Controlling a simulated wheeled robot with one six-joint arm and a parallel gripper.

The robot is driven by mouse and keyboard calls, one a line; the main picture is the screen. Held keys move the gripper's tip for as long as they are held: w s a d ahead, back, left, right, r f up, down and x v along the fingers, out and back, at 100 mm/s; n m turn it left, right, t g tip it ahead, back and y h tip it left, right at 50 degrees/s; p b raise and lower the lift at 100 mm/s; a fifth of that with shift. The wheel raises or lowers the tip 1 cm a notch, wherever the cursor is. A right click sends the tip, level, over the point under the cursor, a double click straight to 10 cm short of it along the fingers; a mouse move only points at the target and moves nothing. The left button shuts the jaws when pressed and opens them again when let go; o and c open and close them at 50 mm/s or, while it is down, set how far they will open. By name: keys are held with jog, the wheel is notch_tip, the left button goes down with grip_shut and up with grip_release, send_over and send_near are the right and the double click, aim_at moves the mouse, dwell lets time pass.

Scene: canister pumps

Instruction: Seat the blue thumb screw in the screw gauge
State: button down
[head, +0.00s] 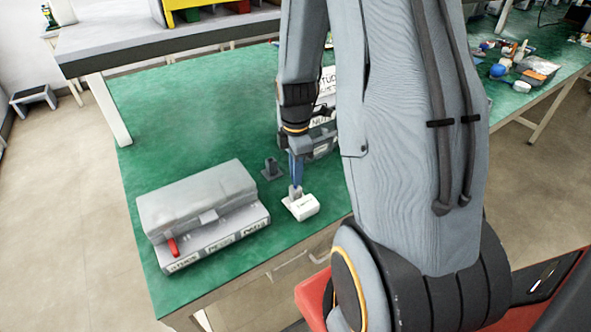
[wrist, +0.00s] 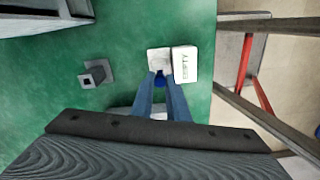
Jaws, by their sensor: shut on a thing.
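My gripper (wrist: 159,88) points down and is shut on the blue thumb screw (wrist: 159,79), of which a small part shows between the fingertips. In the head view my gripper (head: 296,183) is just above a pale fixture on a square base (head: 289,203), which looks like the screw gauge. In the wrist view this pale gauge (wrist: 158,55) is right at the fingertips and partly hidden by them. I cannot tell whether the screw touches it or is inside it. The screw is too small to tell apart in the head view.
A white box marked EMPTY (wrist: 185,66) adjoins the gauge. A dark grey post with a square socket (wrist: 97,74) stands to the left, also in the head view (head: 271,171). A large grey case with a red lever (head: 195,200) is at left. Green table is clear behind it.

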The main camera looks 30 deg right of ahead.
jog(key=shift+f, duration=0.15)
jog(key=c, duration=1.6)
grip_release()
jog(key=shift+c, duration=0.2)
jog(key=shift+r+b, duration=0.8)
jog(key=shift+r, duration=3.1)
jog(key=s+a+r+m, duration=0.1)
jog(key=s+a+m, duration=0.2)
jog(key=a+m, duration=0.3)
jog(key=s+a+m+t, duration=0.1)
jog(key=s+a+m, duration=0.3)
jog(key=a+m, duration=0.3)
jog(key=shift+s+r+m+b, duration=0.25)
jog(key=shift+r+m+b, duration=0.1)
jog(key=shift+m, duration=0.85)
